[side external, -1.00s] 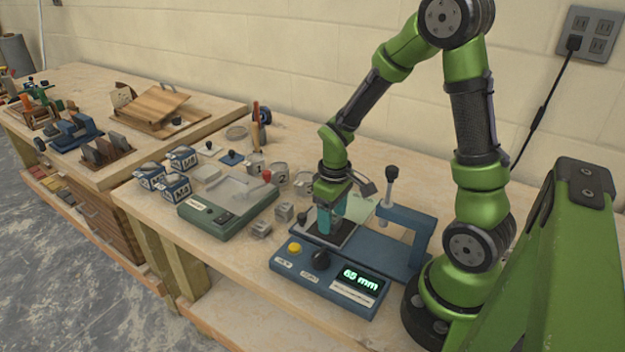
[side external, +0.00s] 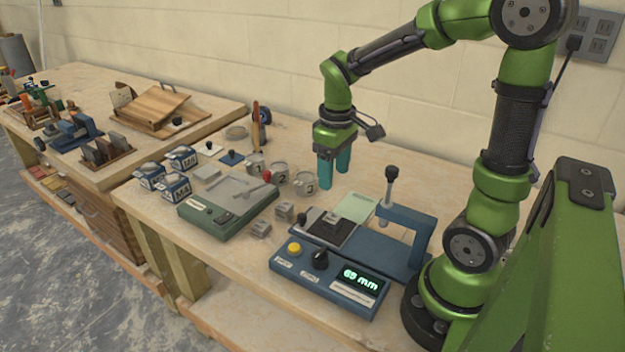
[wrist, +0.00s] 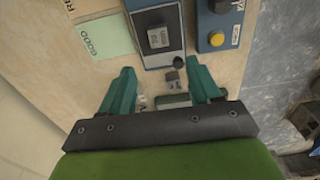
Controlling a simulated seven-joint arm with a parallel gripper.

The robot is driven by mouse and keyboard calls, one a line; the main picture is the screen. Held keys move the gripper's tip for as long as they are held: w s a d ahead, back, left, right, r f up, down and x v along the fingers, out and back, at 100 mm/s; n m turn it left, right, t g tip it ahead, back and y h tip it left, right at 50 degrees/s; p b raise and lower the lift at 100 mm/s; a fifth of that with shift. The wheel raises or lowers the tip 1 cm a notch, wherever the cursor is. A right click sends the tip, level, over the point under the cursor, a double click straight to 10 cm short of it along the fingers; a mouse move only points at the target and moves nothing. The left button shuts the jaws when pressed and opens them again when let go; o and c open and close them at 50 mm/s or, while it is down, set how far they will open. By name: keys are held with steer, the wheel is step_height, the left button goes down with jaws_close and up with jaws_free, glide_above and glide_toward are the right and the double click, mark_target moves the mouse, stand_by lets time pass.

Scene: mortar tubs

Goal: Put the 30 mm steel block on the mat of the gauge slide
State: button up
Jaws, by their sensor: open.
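My gripper (side external: 334,179) is open and empty, raised above the bench behind the gauge. Its two teal fingers also show apart in the wrist view (wrist: 163,85). A small grey steel block (wrist: 158,38) sits on the dark mat (wrist: 152,20) of the gauge slide, apart from the fingers. The block (side external: 317,227) and mat (side external: 338,238) also show in the side view. The block's label is too small to read surely. Two other grey blocks, one at the back (side external: 284,211) and one nearer (side external: 261,229), lie on the bench left of the gauge.
The blue gauge (side external: 330,282) has a lit display, a yellow button and a bridge (side external: 408,222) with a black-knobbed plunger. A pale green GOOD pad (side external: 357,206) lies behind the mat. Numbered cups (side external: 305,183) and a green tray device (side external: 228,205) stand to the left.

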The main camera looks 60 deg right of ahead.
steer(key=s+a+r+m+t+y, duration=0.1)
steer(key=s+a+r+m+t, duration=0.1)
steer(key=s+a+r+t, duration=0.1)
steer(key=s+a+r+m+t+y, duration=0.1)
steer(key=s+a+r+m+t, duration=0.1)
steer(key=a, duration=0.6)
step_height(320, 180, up, 4)
steer(key=shift+s+f+t, duration=0.15)
steer(key=shift+s+t, duration=0.35)
steer(key=shift+t, duration=0.5)
